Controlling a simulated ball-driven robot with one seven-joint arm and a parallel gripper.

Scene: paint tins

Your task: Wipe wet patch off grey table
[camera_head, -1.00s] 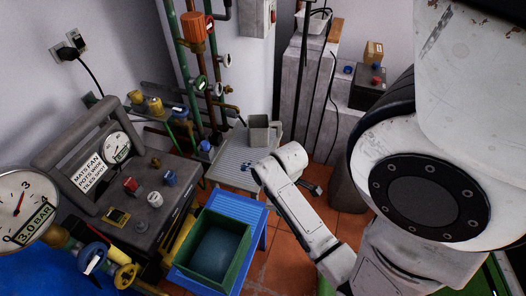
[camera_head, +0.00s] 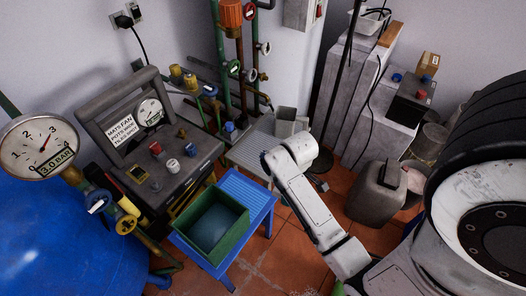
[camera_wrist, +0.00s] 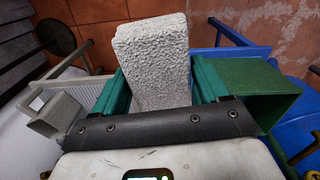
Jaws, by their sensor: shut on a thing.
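The grey table (camera_head: 245,153) has a ribbed top and stands behind the blue table, partly covered by my arm in the head view. Its edge also shows at the left in the wrist view (camera_wrist: 88,88). I cannot make out a wet patch on the part that shows. My gripper (camera_wrist: 158,78) has green fingers and is shut on a pale grey, rough-surfaced block, like a sponge (camera_wrist: 152,50). The block sticks out beyond the fingers, above the floor between the two tables in the wrist view. In the head view the gripper is hidden behind my arm.
The blue table (camera_head: 248,190) carries an open green crate (camera_head: 240,232). Pipes with valves (camera_head: 235,70) rise behind. A grey canister (camera_head: 377,195) stands on the tiled floor at the right. A control box (camera_head: 170,165) is at the left.

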